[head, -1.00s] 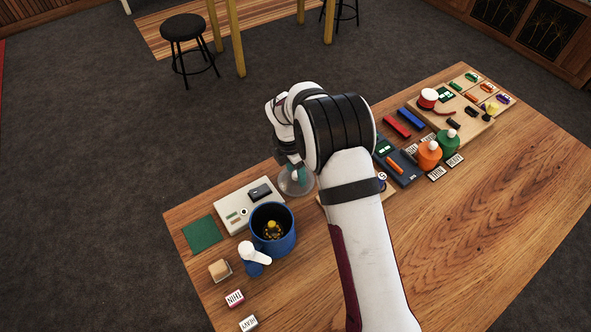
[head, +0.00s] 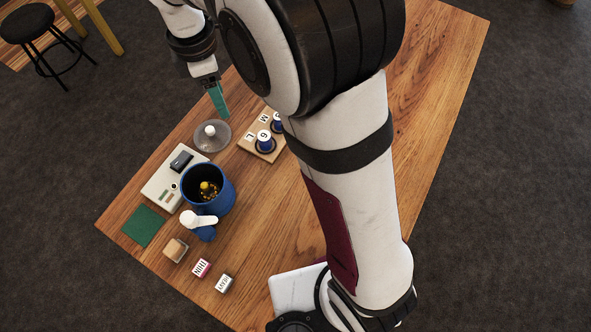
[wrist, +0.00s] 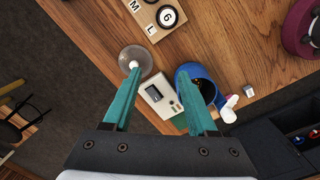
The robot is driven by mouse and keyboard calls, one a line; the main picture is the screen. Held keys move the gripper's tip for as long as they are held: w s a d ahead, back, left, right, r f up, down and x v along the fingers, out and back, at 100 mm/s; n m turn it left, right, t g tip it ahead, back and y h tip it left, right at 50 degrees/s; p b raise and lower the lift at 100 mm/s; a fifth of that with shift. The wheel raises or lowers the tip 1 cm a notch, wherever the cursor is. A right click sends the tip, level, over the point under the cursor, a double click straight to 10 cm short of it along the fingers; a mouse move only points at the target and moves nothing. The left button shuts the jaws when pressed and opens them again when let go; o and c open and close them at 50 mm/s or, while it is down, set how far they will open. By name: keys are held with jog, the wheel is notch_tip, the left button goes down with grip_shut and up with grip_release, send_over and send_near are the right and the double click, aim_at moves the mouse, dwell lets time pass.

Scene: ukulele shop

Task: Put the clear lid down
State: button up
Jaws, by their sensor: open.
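The clear lid (head: 222,145), a round see-through disc with a white knob, lies flat on the wooden table behind the blue pot. It also shows in the wrist view (wrist: 144,58), just beyond the tip of my left-hand finger. My gripper (head: 221,117) has teal fingers. They are spread apart and empty in the wrist view (wrist: 158,73). The gripper is above and behind the lid in the head view and looks clear of its knob. The blue pot (head: 222,203) stands uncovered with yellow pieces inside.
A white-topped blue item (head: 203,224) stands in front of the pot. A wooden board (head: 247,143) with round pieces is right of the lid. Small labelled blocks (head: 201,268) lie nearer.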

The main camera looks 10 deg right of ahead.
jog(key=s+d+r+m+y, duration=0.1)
jog(key=s+d+r+m, duration=0.1)
jog(key=s+d+m, duration=0.35)
jog(key=s+d+r+m, duration=0.2)
jog(key=s+d+m, duration=0.1)
jog(key=s+m, duration=0.5)
jog(key=s+d+f+m+y, duration=0.1)
jog(key=s+f+m, duration=0.1)
jog(key=s+m, duration=0.9)
jog(key=shift+s+d+g, duration=0.3)
jog(key=shift+s+d, duration=0.05)
jog(key=shift+s, duration=0.05)
